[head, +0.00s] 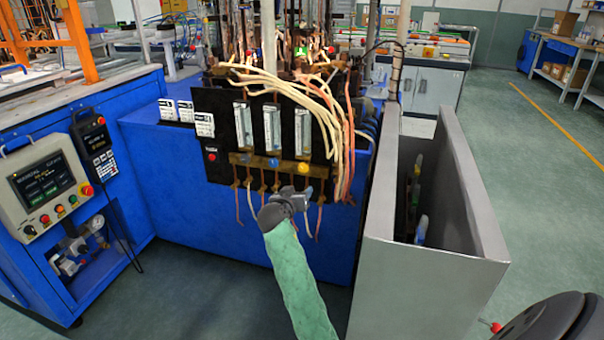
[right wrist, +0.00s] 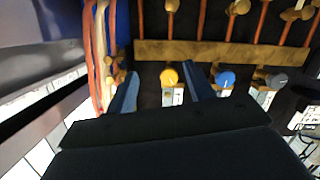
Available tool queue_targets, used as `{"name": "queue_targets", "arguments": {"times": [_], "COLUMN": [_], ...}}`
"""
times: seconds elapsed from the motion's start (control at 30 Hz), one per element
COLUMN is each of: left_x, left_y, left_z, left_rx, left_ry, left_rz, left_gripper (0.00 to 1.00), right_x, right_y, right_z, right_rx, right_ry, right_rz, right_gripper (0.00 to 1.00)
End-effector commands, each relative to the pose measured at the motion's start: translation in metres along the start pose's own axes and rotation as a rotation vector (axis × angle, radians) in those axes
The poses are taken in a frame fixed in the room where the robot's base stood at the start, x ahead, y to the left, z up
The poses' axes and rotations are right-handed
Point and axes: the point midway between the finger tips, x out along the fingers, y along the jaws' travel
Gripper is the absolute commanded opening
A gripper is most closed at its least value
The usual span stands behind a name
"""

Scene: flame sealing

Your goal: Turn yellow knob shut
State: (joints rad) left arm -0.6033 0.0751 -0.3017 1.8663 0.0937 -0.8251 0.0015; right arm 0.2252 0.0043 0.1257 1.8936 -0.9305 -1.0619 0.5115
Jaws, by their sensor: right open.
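The yellow knob (head: 303,168) sits at the right end of a brass bar on the black flow-meter panel (head: 221,152) in the head view. In the right wrist view the yellow knob (right wrist: 169,77) appears between the two fingers. My right gripper (head: 306,192) is in front of the panel, just below the knob in the head view. The right gripper (right wrist: 161,74) is open, with nothing held. Whether a finger touches the knob cannot be told.
A blue knob (head: 273,163) is beside the yellow one; it also shows close to one finger in the right wrist view (right wrist: 226,79). Pale and copper tubes (head: 325,110) hang at the panel's right. A grey metal bin (head: 430,285) stands to the right.

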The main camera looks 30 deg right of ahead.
Motion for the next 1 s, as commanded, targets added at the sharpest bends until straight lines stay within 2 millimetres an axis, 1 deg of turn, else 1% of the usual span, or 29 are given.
{"name": "queue_targets", "arguments": {"times": [0.03, 0.1, 0.23, 0.3, 0.47, 0.57, 0.8, 1.0], "left_x": [0.006, 0.009, 0.005, 0.004, 0.003, 0.002, 0.000, -0.001], "left_y": [-0.001, -0.001, -0.001, -0.001, -0.001, -0.001, 0.000, 0.000], "left_z": [-0.001, -0.010, -0.032, -0.037, -0.038, -0.038, -0.039, -0.040], "left_rx": [-0.003, -0.007, -0.009, -0.010, -0.009, -0.009, -0.009, -0.009], "left_ry": [0.041, 0.113, 0.228, 0.255, 0.257, 0.256, 0.255, 0.254], "left_rz": [0.001, 0.002, 0.004, 0.004, 0.004, 0.004, 0.004, 0.004], "left_gripper": [0.36, 0.36, 0.36, 0.36, 0.36, 0.36, 0.36, 0.36], "right_x": [0.004, 0.006, 0.003, 0.002, 0.006, 0.015, 0.049, 0.070], "right_y": [-0.001, -0.003, -0.004, -0.007, -0.007, -0.007, -0.006, -0.007], "right_z": [-0.002, -0.011, -0.028, -0.030, -0.032, -0.034, -0.042, -0.046], "right_rx": [0.015, 0.052, 0.147, 0.193, 0.237, 0.238, 0.236, 0.237], "right_ry": [0.045, 0.115, 0.205, 0.218, 0.218, 0.218, 0.217, 0.216], "right_rz": [0.015, 0.023, 0.001, -0.018, -0.025, -0.025, -0.024, -0.024], "right_gripper": [0.53, 0.53, 0.53, 0.53, 0.53, 0.53, 0.53, 0.53]}}
